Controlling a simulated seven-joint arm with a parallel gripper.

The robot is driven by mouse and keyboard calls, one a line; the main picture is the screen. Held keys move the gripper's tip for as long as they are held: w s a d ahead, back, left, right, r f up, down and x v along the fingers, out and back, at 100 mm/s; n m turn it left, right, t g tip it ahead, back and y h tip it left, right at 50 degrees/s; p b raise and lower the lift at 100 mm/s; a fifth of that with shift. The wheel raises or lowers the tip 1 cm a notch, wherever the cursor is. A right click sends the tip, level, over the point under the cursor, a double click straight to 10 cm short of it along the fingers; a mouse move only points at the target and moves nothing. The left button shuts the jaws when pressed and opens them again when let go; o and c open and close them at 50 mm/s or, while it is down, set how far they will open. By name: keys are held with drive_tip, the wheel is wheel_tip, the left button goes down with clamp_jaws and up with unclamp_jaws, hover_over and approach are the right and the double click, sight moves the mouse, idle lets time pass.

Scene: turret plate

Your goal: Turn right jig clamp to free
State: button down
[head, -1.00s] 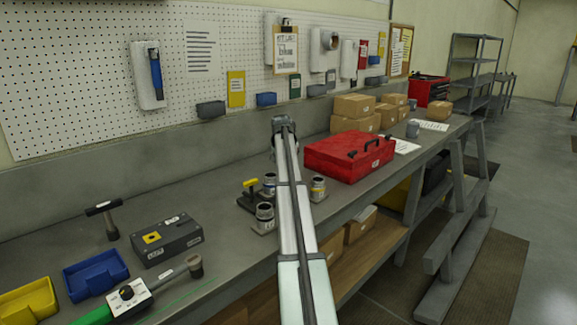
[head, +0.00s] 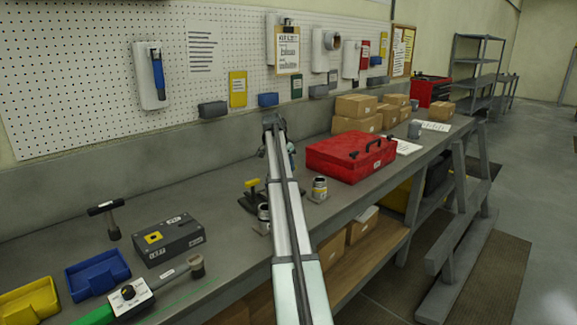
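A dark plate with a yellow-topped handle (head: 251,190) lies on the bench, left of my arm. A ringed metal cylinder (head: 264,213) stands in front of it, partly covered by my arm. A similar cylinder with a yellow band (head: 319,188) stands right of my arm. I cannot tell which of these fixtures is the right jig clamp, or its setting. My arm reaches forward over this group; its far joint is high near the wall. My gripper is hidden behind the arm, so its opening and contact do not show.
A red case (head: 350,158) lies right of the fixtures, with cardboard boxes (head: 356,106) behind. Bench between the hammer and plate is clear.

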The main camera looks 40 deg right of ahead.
idle(0.4)
drive_tip(key=c, duration=1)
unclamp_jaws()
drive_tip(key=shift+c, duration=0.2)
drive_tip(key=v, duration=1.3)
drive_tip(key=shift+r, duration=0.4)
drive_tip(key=shift+a, duration=0.1)
